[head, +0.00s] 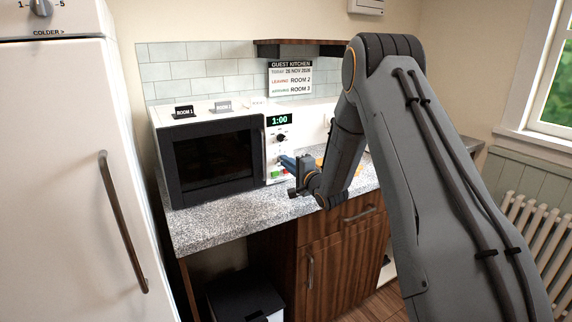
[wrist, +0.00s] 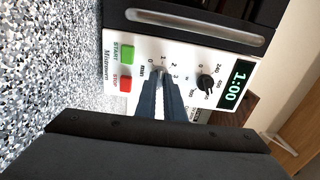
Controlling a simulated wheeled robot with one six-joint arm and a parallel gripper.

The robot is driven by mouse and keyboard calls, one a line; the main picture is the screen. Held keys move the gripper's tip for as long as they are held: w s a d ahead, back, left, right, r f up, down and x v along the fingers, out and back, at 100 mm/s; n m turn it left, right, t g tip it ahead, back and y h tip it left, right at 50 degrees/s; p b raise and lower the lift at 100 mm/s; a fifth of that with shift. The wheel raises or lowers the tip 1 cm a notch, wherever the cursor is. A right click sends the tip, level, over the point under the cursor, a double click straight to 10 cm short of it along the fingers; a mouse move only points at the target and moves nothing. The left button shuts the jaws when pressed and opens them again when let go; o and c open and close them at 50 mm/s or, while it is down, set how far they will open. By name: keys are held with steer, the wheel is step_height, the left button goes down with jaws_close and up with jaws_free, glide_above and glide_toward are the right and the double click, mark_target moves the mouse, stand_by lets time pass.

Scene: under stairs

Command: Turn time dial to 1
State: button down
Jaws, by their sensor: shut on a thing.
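The white and black microwave (head: 177,203) stands on the speckled counter with its door shut. Its display (head: 279,119) reads 1:00; the same display (wrist: 236,84) shows in the wrist view. My gripper (wrist: 158,80) is at the lower dial position marked "min", with the numbers 0 to 3 around it. The upper black dial (wrist: 206,82) is beside the fingers and free. The green START button (wrist: 127,53) and red STOP button (wrist: 125,84) are clear of the fingers.
A white fridge (head: 75,180) stands at the left. Small room cards (head: 183,112) stand on the microwave top. A sign (head: 290,78) hangs on the wall below a shelf (head: 300,43). The counter (head: 215,225) in front of the microwave is bare.

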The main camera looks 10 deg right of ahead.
steer(key=shift+f, duration=0.1)
stand_by(0.4)
steer(key=c, duration=1.9)
jaws_free()
steer(key=shift+o, duration=0.2)
steer(key=b+v, duration=0.2)
steer(key=v, duration=0.6)
steer(key=s+a+f+n+g+h, duration=0.1)
steer(key=s+n+g, duration=0.3)
steer(key=s, duration=0.9)
steer(key=s+a+f+n+g+h, duration=0.1)
steer(key=s+n+g, duration=0.4)
steer(key=s, duration=0.9)
steer(key=s+a+f+n+g+h, duration=0.1)
steer(key=s+f+n+g+h, duration=0.2)
steer(key=s+g, duration=0.4)
steer(key=s+f+n, duration=0.1)
steer(key=s+n, duration=0.1)
steer(key=s, duration=0.4)
steer(key=shift+s+f+h, duration=0.25)
steer(key=shift+f+h, duration=0.05)
